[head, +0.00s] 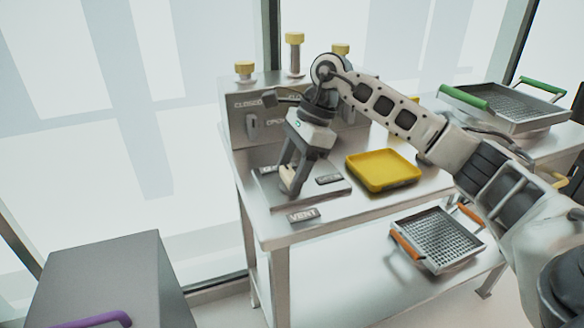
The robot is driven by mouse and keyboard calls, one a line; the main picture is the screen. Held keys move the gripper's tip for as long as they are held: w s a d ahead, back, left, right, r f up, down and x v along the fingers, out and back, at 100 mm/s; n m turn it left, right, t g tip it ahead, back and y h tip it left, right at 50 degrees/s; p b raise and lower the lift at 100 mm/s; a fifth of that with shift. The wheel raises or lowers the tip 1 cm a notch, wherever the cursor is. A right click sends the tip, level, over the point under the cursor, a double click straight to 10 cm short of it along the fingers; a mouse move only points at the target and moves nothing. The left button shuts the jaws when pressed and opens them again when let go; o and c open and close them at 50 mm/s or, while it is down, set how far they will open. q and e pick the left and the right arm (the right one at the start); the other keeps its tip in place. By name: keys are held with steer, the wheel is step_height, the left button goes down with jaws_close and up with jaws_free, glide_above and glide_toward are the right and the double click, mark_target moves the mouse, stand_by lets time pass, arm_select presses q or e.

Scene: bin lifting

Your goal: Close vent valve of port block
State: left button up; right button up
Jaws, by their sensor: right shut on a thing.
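The port block (240,128) stands at the back of the metal table, with a grey upright panel marked CLOSED and OPEN, and a flat plate in front. A VENT label (303,215) is at the plate's front edge. My right gripper (291,186) points down over the plate, just behind that label. It is shut on a small part there, which looks to be the vent valve; the fingers hide most of it, so its turn position cannot be told. My left gripper is not in view.
A yellow tray (383,170) lies right of the plate, below my right arm. A green-handled basket (505,112) stands at right, an orange-handled one (438,240) on the lower shelf. A grey box (108,285) is at lower left.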

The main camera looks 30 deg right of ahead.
steer(key=o, duration=1)
steer(key=shift+r, duration=0.1)
steer(key=v, duration=1.6)
steer(key=shift+p, duration=0.3)
